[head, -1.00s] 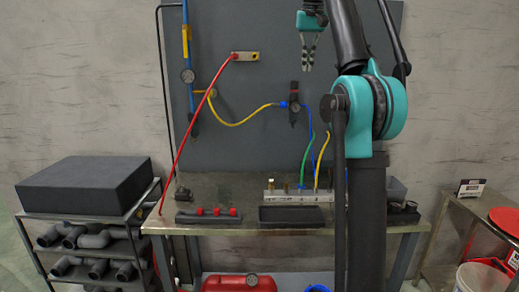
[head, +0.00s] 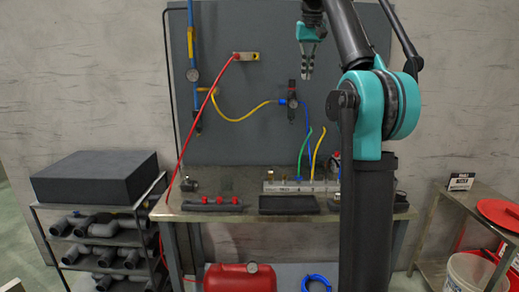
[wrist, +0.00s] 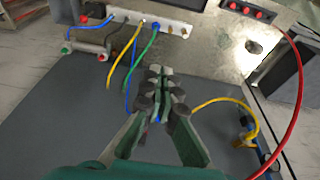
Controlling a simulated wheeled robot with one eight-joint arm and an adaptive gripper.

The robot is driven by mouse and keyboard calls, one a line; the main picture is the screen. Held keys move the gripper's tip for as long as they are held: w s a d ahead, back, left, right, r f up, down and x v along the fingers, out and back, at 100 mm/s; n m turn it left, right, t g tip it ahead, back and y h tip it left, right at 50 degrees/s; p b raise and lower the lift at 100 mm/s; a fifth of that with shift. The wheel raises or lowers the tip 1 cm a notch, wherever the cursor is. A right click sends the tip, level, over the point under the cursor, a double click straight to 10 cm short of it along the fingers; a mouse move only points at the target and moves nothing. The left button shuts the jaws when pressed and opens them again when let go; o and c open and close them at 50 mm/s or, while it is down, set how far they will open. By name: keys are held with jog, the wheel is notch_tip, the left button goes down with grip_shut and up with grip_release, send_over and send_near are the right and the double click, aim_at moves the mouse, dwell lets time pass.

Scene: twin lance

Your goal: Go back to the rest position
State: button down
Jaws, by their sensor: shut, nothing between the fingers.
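My gripper (head: 307,72) hangs fingers-down in front of the grey back panel (head: 265,140), high above the workbench. Its fingers are shut with nothing between them. In the wrist view my gripper (wrist: 163,82) shows its fingertips together. Beyond it lie the grey panel and the manifold block (wrist: 155,20) with blue, yellow and green hoses. My gripper stands apart from all of these.
The workbench (head: 240,216) carries the manifold block (head: 285,186), a black tray (head: 288,205) and a rack with red knobs (head: 212,203). A red hose (head: 205,110) runs down from the panel. A shelf with pipes (head: 100,250) stands left, a side table (head: 470,205) right.

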jog(key=s+d+f, duration=0.1)
jog(key=s+f, duration=0.2)
jog(key=f, duration=1.2)
jog(key=s+d+f, duration=0.1)
jog(key=s+f, duration=0.1)
jog(key=f, duration=1.3)
jog(key=s+d+f+t, duration=0.1)
jog(key=s+f, duration=2.4)
jog(key=f, duration=0.2)
jog(key=shift+d, duration=0.2)
